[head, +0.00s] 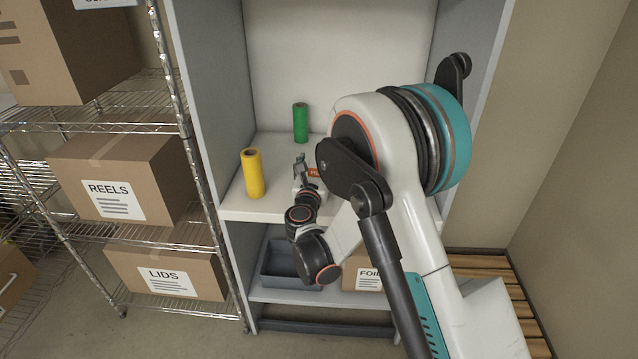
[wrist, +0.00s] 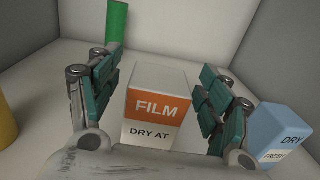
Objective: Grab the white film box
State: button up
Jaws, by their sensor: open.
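The white film box (wrist: 157,82) has an orange band reading FILM and the words DRY AT below. In the wrist view it stands upright between the two fingers of my gripper (wrist: 160,105). The fingers are open, with a visible gap on each side of the box. In the head view only a small orange part of the box (head: 314,173) shows beside my gripper (head: 300,163); my arm hides much of the area. The box stands on the white shelf of the cabinet.
A yellow roll (head: 252,173) stands left on the shelf (head: 237,208), a green roll (head: 300,122) at the back. A blue box (wrist: 276,138) is close outside the right finger. Grey cabinet walls close in both sides. A grey bin (head: 275,270) sits below.

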jog(key=shift+w, duration=0.4)
grip_shut()
jog(key=shift+r, duration=0.1)
